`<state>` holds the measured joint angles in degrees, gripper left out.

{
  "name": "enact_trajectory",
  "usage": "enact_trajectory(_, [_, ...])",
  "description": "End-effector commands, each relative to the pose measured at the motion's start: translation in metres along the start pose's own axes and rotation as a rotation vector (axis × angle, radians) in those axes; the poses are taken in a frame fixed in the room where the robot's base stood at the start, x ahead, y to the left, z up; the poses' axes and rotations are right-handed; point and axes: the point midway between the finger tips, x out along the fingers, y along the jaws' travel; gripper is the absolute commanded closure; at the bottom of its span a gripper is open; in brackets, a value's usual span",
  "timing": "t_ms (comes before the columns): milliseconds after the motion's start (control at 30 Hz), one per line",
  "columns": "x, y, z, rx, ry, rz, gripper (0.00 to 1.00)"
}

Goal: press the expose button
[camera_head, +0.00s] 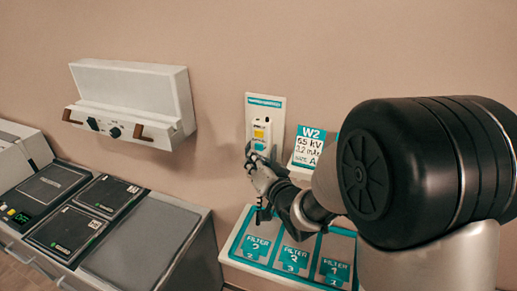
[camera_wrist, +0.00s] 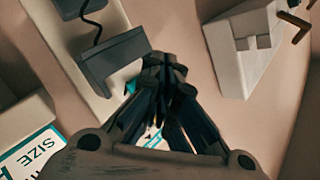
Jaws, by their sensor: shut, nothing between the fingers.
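A white wall plate (camera_head: 279,104) with a teal label strip carries a white control (camera_head: 262,122) with a yellow patch and dark marks. My gripper (camera_head: 250,153) is just in front of the control's lower part and covers some of it. I cannot make out the expose button clearly. In the wrist view my gripper (camera_wrist: 164,66) has its dark fingers together and empty. A dark bracket-like part (camera_wrist: 114,62) with a black cord is left of the fingertips. Whether the fingertips touch the control cannot be told.
A W2 card (camera_head: 307,146) stands right of the plate. Below is a white tray (camera_head: 232,250) with teal filter slots. A white wall unit (camera_head: 133,88) with knobs and brown handles hangs left. Grey cabinets (camera_head: 150,240) with dark panels stand lower left.

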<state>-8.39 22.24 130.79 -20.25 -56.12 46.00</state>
Motion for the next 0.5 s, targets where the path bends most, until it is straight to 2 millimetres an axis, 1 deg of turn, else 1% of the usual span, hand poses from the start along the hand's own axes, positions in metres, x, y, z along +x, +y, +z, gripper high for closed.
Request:
enact_trajectory(33, [-0.004,-0.003,0.004,0.000,-0.001,-0.002,1.00])
enact_trajectory(300, [-0.022,-0.016,0.018,0.000,-0.001,-0.002,1.00])
enact_trajectory(500, [-0.030,-0.021,0.022,0.000,-0.001,0.000,1.00])
